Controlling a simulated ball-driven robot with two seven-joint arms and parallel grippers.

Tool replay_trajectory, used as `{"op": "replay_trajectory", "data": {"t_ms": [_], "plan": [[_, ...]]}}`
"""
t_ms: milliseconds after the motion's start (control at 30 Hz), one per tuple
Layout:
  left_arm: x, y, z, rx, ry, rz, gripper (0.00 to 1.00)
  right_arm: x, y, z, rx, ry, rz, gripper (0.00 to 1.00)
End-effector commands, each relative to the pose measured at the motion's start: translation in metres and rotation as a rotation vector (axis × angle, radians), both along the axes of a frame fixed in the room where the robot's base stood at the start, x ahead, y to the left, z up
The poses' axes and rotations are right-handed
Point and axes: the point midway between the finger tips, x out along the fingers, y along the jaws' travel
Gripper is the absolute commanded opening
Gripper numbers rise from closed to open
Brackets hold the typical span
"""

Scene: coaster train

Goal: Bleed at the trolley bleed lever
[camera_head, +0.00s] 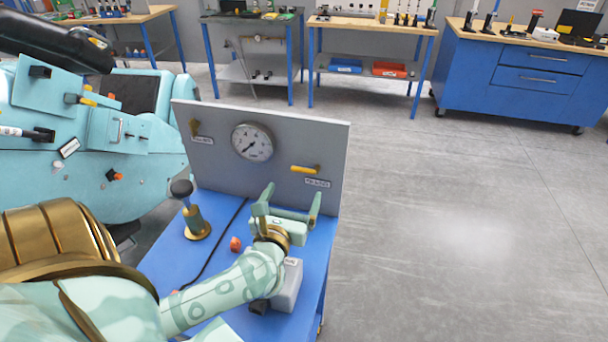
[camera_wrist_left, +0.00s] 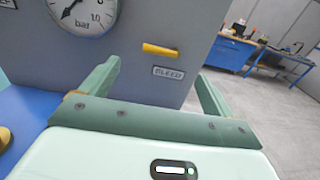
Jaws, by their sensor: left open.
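The bleed lever (camera_head: 305,169) is a yellow handle on the grey panel (camera_head: 215,165) of the blue trolley (camera_head: 222,210), lying nearly level above a "BLEED" label (camera_head: 317,183). It also shows in the left wrist view as a yellow handle (camera_wrist_left: 160,50). A round pressure gauge (camera_head: 252,142) sits left of it. My left gripper (camera_head: 291,195) is open and empty in front of the panel, below the lever and apart from it. In the left wrist view, the lever lies beyond and between the open fingers (camera_wrist_left: 158,80). My right gripper is not in view.
A black-knobbed brass lever (camera_head: 195,215), a red knob (camera_head: 235,244) and a grey box (camera_head: 289,287) are on the trolley top. The turquoise coaster car (camera_head: 90,180) stands left. Open floor (camera_head: 460,230) lies right.

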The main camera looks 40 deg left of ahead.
Motion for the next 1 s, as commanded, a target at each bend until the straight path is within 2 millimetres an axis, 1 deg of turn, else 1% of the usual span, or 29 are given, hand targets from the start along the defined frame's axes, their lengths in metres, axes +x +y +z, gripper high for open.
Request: {"op": "replay_trajectory", "data": {"t_ms": [67,167,400,500,633,867,967,1000], "plan": [[0.002,0.001,-0.002,0.001,0.0,0.0,0.88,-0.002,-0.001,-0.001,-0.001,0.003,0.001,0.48],[0.012,0.005,-0.001,0.003,-0.001,0.0,0.88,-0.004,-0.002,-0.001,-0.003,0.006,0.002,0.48],[0.049,0.023,-0.001,0.004,-0.001,0.001,0.88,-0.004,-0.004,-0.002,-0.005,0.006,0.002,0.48],[0.061,0.028,-0.001,0.004,0.0,0.0,0.88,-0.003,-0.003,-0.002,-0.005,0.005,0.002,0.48],[0.068,0.031,-0.001,0.003,0.0,-0.001,0.88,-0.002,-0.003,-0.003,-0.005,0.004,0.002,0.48],[0.068,0.032,-0.001,0.003,0.001,-0.001,0.88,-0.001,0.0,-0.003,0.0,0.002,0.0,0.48],[0.068,0.031,-0.001,0.003,0.001,0.0,0.63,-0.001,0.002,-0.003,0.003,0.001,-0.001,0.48],[0.068,0.031,-0.001,0.003,0.001,0.0,0.52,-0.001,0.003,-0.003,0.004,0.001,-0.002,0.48]]}}
